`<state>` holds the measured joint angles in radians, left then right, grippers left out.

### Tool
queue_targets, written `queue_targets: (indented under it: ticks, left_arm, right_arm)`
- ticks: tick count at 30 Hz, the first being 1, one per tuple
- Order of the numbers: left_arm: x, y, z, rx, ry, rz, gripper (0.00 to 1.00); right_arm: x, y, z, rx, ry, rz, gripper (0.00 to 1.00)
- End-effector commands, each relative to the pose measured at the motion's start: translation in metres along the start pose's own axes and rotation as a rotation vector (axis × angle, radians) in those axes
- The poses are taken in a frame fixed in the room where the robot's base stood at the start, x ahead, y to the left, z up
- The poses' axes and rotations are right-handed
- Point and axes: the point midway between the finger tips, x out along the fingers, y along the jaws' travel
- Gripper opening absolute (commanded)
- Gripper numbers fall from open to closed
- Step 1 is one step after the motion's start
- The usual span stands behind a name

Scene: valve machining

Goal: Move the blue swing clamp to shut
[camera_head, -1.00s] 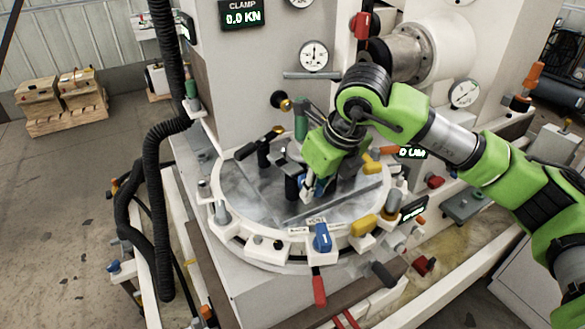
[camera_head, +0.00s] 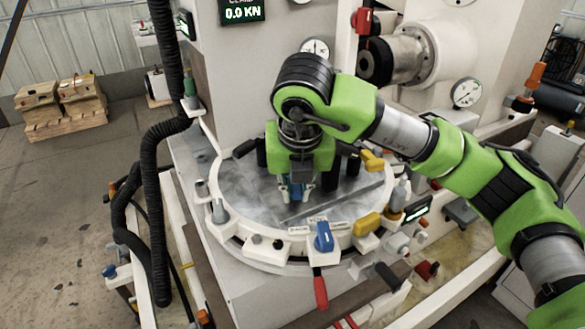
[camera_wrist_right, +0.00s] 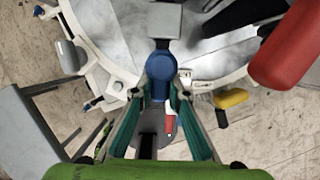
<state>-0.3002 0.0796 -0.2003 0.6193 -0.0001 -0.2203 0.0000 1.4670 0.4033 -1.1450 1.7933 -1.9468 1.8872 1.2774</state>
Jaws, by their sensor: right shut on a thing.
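The blue swing clamp (camera_wrist_right: 158,66) shows in the right wrist view as a rounded blue end on a stem, with a grey block beyond it. My right gripper (camera_wrist_right: 158,92) is shut on it, one teal-lined finger on each side. In the head view the right gripper (camera_head: 296,192) points down over the round grey table, with a little blue showing between its fingertips. The gripper and arm hide most of the clamp there, so its swing angle is hard to tell. My left gripper is in neither view.
The round table's white rim (camera_head: 285,250) carries a blue knob (camera_head: 323,238), yellow knobs (camera_head: 367,224) and a red handle (camera_head: 320,290). Dark posts stand close around my gripper. A large spindle (camera_head: 400,55) is behind. The table's front surface is fairly clear. The display (camera_head: 242,11) reads 0.0 KN.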

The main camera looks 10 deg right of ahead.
Motion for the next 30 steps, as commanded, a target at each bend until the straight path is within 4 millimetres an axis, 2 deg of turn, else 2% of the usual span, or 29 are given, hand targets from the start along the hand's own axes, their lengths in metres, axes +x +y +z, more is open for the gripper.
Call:
queue_targets:
  ticks: [10,20,30]
  left_arm:
    - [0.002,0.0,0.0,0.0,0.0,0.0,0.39]
    - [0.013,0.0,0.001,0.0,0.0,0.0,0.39]
    - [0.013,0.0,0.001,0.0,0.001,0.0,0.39]
  right_arm:
    - [0.001,0.004,-0.001,0.024,0.003,-0.008,0.0]
    - [0.002,0.024,0.002,0.289,0.002,-0.105,0.0]
    - [0.002,0.025,0.003,0.313,0.003,-0.113,0.0]
